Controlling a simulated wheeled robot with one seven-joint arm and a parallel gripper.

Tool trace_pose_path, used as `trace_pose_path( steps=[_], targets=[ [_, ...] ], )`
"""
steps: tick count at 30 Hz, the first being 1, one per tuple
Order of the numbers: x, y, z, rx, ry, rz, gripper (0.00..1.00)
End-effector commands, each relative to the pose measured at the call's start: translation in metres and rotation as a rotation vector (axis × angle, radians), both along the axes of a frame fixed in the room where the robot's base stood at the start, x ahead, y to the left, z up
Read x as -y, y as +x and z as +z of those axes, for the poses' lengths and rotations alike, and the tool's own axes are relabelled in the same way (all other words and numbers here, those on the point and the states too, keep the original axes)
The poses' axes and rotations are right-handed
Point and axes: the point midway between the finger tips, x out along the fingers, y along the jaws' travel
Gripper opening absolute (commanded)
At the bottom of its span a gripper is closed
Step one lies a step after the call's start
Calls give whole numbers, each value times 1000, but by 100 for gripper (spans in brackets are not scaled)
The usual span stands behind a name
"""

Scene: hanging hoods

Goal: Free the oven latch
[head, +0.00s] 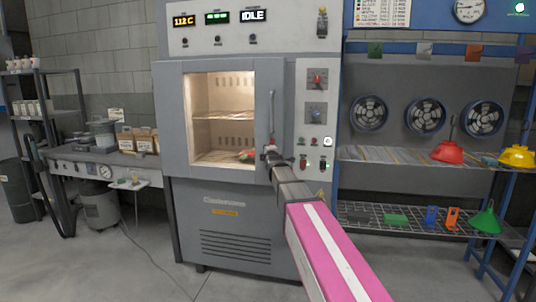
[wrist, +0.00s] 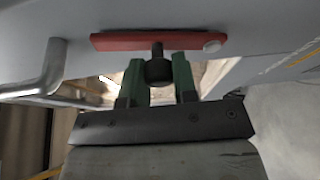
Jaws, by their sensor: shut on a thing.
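The grey oven (head: 205,200) stands ahead with its door closed and its lit window (head: 220,112) facing me. My gripper (head: 268,155) is at the door's right edge, below the upright door handle (head: 271,110). In the wrist view my green fingers (wrist: 159,82) stand on either side of a dark round latch knob (wrist: 158,70) and are shut on it. In the head view my gripper hides most of the latch.
The oven's displays (head: 218,17) read 112 C and IDLE. A switch panel (head: 316,95) is right of the door. A bench (head: 75,160) is at left. The floor in front is clear.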

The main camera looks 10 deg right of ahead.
Motion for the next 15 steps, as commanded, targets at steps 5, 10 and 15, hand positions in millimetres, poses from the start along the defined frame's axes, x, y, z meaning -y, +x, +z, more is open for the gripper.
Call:
trace_pose_path(
  steps=[5,10,15],
  targets=[
    [-2,1,0,-18,-51,1,0],
    [-3,1,0,-26,-77,1,0],
    [-3,1,0,-29,-87,1,0]
  ],
)
